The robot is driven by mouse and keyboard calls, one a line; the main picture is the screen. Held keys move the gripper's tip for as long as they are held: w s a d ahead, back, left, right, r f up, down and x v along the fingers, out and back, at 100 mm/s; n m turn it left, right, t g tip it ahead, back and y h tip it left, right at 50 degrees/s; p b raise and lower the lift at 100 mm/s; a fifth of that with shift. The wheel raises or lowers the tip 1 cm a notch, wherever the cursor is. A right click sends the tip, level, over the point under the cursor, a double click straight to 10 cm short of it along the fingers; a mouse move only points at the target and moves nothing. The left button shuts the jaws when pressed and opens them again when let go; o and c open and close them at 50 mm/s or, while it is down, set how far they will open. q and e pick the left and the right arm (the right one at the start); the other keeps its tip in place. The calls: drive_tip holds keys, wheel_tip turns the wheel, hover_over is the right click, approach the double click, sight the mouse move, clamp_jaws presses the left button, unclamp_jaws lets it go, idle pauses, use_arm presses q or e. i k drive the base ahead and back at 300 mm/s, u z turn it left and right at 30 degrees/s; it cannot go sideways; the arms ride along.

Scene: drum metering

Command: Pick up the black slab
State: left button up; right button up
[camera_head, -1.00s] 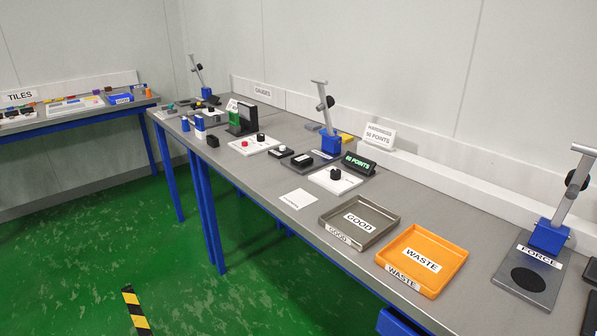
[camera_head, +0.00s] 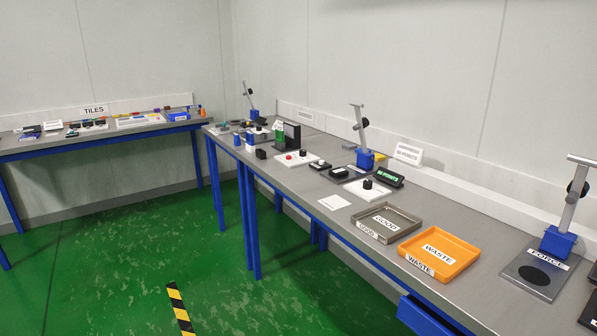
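Several dark pieces show, and I cannot tell which one is the black slab. A small black block (camera_head: 261,154) lies near the front edge of the long bench. An upright black piece (camera_head: 292,134) stands behind the block. Small dark flat pieces (camera_head: 72,133) also lie on the tiles bench at the left. Neither of my grippers is in view.
The long grey bench (camera_head: 300,187) holds a grey GOOD tray (camera_head: 412,217), an orange WASTE tray (camera_head: 472,250), a FORCE stand (camera_head: 558,242) and a hardness stand (camera_head: 365,157). The tiles bench (camera_head: 150,127) stands at the left. Green floor (camera_head: 130,255) in front is open, with a striped marking (camera_head: 180,308).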

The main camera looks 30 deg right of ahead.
sight(338, 173)
drive_tip(key=u, duration=0.3)
drive_tip(key=i, duration=1.1)
drive_tip(key=z, duration=0.1)
